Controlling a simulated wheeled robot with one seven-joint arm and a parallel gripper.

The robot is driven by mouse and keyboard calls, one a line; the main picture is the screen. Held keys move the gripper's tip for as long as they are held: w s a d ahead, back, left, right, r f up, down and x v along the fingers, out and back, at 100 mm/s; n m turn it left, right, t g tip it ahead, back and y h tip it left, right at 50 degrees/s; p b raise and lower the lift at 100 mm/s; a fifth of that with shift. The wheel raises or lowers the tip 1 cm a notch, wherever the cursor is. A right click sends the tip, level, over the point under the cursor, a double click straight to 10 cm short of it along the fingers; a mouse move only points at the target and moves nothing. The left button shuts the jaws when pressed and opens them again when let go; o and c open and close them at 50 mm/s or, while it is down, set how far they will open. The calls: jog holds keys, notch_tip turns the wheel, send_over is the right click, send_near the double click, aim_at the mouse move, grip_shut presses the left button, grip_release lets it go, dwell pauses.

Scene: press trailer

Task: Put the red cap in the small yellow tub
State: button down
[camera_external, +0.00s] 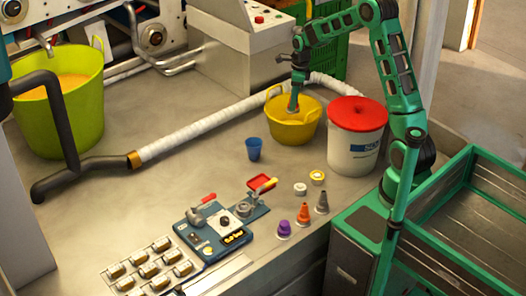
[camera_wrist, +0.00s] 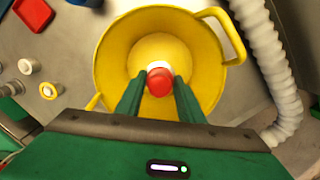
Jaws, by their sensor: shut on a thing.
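The red cap (camera_wrist: 160,83), with a white part at its far edge, is between the two fingers of my gripper (camera_wrist: 159,88) in the wrist view. My gripper is shut on it. The small yellow tub (camera_wrist: 112,62) lies beneath, and the cap shows against the inside of the tub. In the external view my gripper (camera_external: 293,108) reaches down over the mouth of the yellow tub (camera_external: 290,132). I cannot tell how far the cap is above the tub's floor.
A white bucket with a red lid (camera_external: 354,152) stands close right of the tub. A white ribbed hose (camera_external: 205,130) runs behind and left of it. A blue cup (camera_external: 253,149) stands in front. Several small caps and nozzles (camera_external: 304,212) stand near the front edge.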

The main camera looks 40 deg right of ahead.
notch_tip(320, 180, down, 10)
jog(key=shift+f, duration=0.15)
dwell(0.4)
jog(key=shift+f, duration=0.1)
jog(key=c, duration=1.2)
grip_release()
jog(key=r, duration=0.8)
jog(key=d+r, duration=0.1)
jog(key=r, duration=0.3)
jog(key=shift+s+d, duration=0.1)
jog(key=shift+s, duration=0.3)
jog(key=shift+r, duration=0.1)
